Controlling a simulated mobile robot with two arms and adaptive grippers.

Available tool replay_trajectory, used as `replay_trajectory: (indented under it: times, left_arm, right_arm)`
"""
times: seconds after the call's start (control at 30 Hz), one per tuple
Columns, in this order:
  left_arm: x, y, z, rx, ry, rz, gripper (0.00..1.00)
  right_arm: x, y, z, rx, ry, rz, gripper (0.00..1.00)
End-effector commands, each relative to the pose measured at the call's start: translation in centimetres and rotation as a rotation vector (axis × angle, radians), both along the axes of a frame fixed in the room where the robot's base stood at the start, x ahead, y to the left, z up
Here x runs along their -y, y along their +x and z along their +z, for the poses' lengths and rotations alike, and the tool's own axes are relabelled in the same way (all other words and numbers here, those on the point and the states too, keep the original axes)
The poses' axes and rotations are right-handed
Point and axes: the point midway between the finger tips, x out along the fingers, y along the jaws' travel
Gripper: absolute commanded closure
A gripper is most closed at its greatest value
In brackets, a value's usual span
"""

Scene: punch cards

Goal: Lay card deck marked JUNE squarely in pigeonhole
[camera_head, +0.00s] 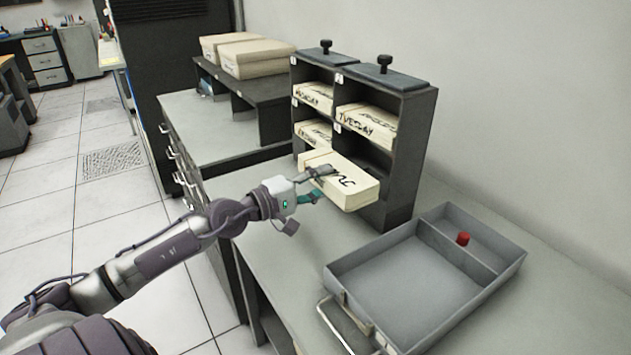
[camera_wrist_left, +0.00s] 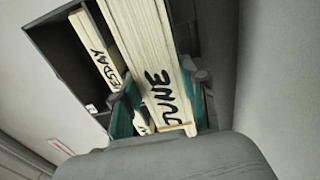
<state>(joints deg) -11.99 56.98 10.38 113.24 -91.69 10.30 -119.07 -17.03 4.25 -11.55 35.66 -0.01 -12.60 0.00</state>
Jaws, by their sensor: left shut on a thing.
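The cream card deck marked JUNE (camera_head: 352,195) is held in front of the lower part of the dark pigeonhole rack (camera_head: 410,150). My left gripper (camera_head: 314,184) is shut on it, one finger on each side; the wrist view shows the teal fingers around the deck (camera_wrist_left: 160,65). The deck is tilted in the head view and covers part of the lower right pigeonhole (camera_head: 370,152), which shows dark space above it. I cannot tell whether its far end is inside. A TUESDAY deck (camera_head: 367,124) lies in the upper right pigeonhole; it also shows in the wrist view (camera_wrist_left: 92,45).
The left pigeonholes hold a MONDAY deck (camera_head: 314,96) and another deck (camera_head: 313,132). A grey tray (camera_head: 385,285) with a divider and a small red object (camera_head: 463,239) stands front right. Cream boxes (camera_head: 254,56) lie on a dark stand (camera_head: 270,95) behind.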

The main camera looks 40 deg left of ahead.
Motion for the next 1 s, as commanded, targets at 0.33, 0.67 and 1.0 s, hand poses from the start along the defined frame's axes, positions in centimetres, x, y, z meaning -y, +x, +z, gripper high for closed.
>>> replay_trajectory:
  times: [0.33, 0.67, 1.0]
  left_arm:
    - [0.8, 2.6, 0.6, 0.008, -0.001, 0.002, 1.00]
    - [1.7, 4.9, 0.4, 0.009, 0.000, 0.001, 1.00]
    - [2.6, 7.4, 0.4, 0.009, -0.001, 0.001, 1.00]
  right_arm:
    - [0.5, -0.1, 1.4, -0.001, -0.006, 0.001, 0.51]
    - [0.7, -0.3, 2.1, -0.004, -0.008, 0.001, 0.51]
    - [0.7, -0.4, 2.5, -0.006, -0.009, 0.000, 0.51]
